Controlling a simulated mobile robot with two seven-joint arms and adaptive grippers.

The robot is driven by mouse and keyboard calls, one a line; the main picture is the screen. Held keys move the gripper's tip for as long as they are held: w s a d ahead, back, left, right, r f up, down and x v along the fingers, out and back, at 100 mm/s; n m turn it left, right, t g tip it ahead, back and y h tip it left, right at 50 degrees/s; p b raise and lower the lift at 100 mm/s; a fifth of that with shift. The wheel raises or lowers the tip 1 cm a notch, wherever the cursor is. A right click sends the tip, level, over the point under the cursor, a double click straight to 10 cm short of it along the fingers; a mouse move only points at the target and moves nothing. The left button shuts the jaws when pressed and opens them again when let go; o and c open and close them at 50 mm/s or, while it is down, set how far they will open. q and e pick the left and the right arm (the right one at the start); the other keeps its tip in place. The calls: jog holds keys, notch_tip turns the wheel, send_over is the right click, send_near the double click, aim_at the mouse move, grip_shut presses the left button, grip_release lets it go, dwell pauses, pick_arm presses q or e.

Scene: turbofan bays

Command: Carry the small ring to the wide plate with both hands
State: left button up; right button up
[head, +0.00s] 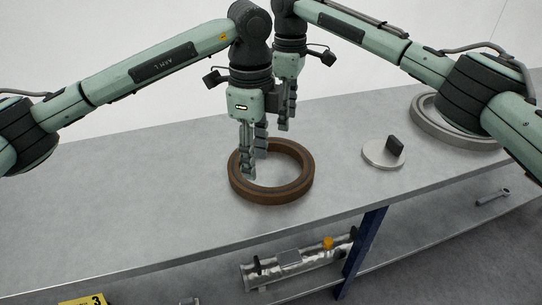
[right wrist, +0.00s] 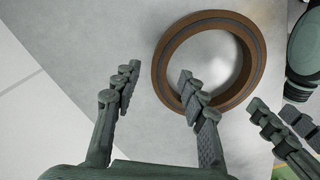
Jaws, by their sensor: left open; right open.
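The small ring, a brown ring (head: 272,197), lies flat on the grey bench; it also shows in the right wrist view (right wrist: 205,18). My left gripper (head: 254,165) is open and points down at the ring's left rear part; whether it touches cannot be told. Its fingers (right wrist: 268,106) also show beside the ring in the right wrist view. My right gripper (head: 287,122) is open behind the ring; in the right wrist view (right wrist: 158,72) one finger overlaps the rim. A pale round plate (head: 373,160) with a black upright block lies to the right; I cannot tell whether it is the wide plate.
A larger grey ring (head: 423,121) lies at the far right of the bench (head: 120,190), partly hidden by my right arm. A lower shelf holds a metal cylinder assembly (head: 290,262), a wrench (head: 493,196) and a yellow marker (head: 82,300). The bench's left part is clear.

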aim_at(257, 189)
pick_arm(q)
jog(key=shift+r, duration=0.1)
pick_arm(e)
jog(key=shift+a+r, duration=0.1)
jog(key=shift+a, duration=0.05)
pick_arm(q)
jog(key=shift+s, duration=0.15)
pick_arm(e)
jog(key=shift+s, duration=0.2)
pick_arm(q)
jog(key=shift+f, duration=3.9)
pick_arm(e)
jog(key=shift+f, duration=3.9)
pick_arm(q)
jog(key=shift+c, duration=0.3)
pick_arm(e)
jog(key=shift+c, duration=0.3)
pick_arm(q)
grip_shut()
pick_arm(e)
grip_shut()
